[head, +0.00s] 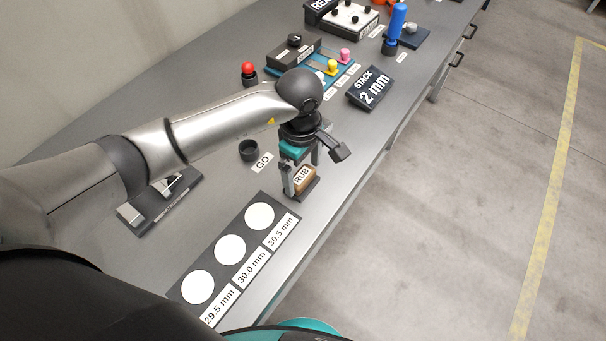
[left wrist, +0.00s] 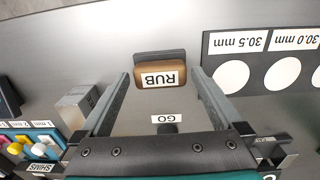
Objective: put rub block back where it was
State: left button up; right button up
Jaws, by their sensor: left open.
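The rub block (head: 304,179) is a brown block with a white RUB label. It sits at a dark holder (head: 296,195) near the bench's front edge, beside the board with white discs. It also shows in the left wrist view (left wrist: 161,75), upside down, with the dark holder (left wrist: 160,55) along its far side. My left gripper (head: 301,178) is open over the block. In the left wrist view its two fingers (left wrist: 162,84) stand apart on either side of the block, with gaps between. My right gripper is in neither view.
A dark board (head: 239,251) with white discs and mm labels lies close by. A GO label (head: 262,163) and a dark round cup (head: 249,150) are behind the block. A STACK 2 mm sign (head: 370,88) and a shim tray (head: 337,77) stand farther along the bench.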

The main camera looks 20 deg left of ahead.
aim_at(302, 177)
pick_arm(q)
notch_tip(302, 177, up, 10)
jog(key=shift+f, duration=0.25)
